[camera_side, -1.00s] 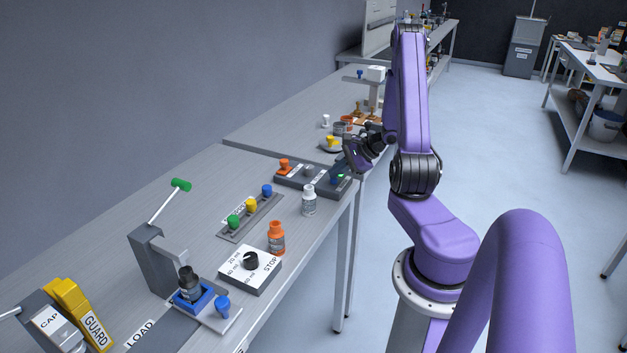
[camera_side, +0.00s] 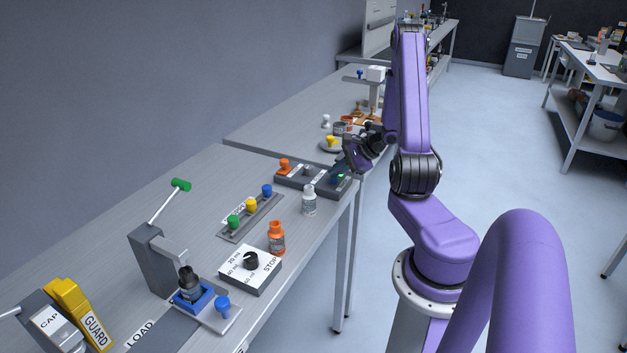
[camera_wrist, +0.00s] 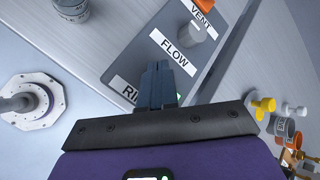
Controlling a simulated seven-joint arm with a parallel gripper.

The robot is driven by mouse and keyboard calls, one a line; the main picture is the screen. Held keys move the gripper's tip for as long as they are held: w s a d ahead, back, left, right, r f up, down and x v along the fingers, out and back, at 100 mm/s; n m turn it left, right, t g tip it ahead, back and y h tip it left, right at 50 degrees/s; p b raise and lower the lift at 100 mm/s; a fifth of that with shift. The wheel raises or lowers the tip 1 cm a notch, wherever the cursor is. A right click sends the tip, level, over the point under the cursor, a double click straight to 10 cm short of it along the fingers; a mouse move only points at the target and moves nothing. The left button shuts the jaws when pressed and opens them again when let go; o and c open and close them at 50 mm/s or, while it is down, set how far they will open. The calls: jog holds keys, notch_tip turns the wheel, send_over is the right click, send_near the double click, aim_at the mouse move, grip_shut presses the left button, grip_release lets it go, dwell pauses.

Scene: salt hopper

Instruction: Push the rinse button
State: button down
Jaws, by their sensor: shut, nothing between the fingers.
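The grey control panel (camera_side: 297,182) sits at the far end of the near bench. It has an orange VENT knob (camera_side: 285,163) and a grey FLOW knob (camera_side: 308,169); in the wrist view the FLOW knob (camera_wrist: 197,31) is beside its label. The RINSE label (camera_wrist: 125,92) is partly covered by my gripper. My gripper (camera_wrist: 159,72) is shut and empty, its fingertips over the RINSE end of the panel. In the side view my gripper (camera_side: 339,169) is at that same end, with small blue and green spots by the tips. The rinse button is mostly hidden; contact cannot be told.
A white bottle (camera_side: 309,201) stands close in front of the panel. An orange bottle (camera_side: 276,238) and a STOP dial box (camera_side: 236,279) are nearer. A strip with green, yellow and blue knobs (camera_side: 240,222) lies left. Beyond the panel is a second bench (camera_side: 290,112).

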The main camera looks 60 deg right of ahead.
aim_at(337, 179)
jog(key=shift+f, duration=0.1)
dwell(0.3)
jog(key=shift+f, duration=0.4)
jog(key=shift+r, duration=3.5)
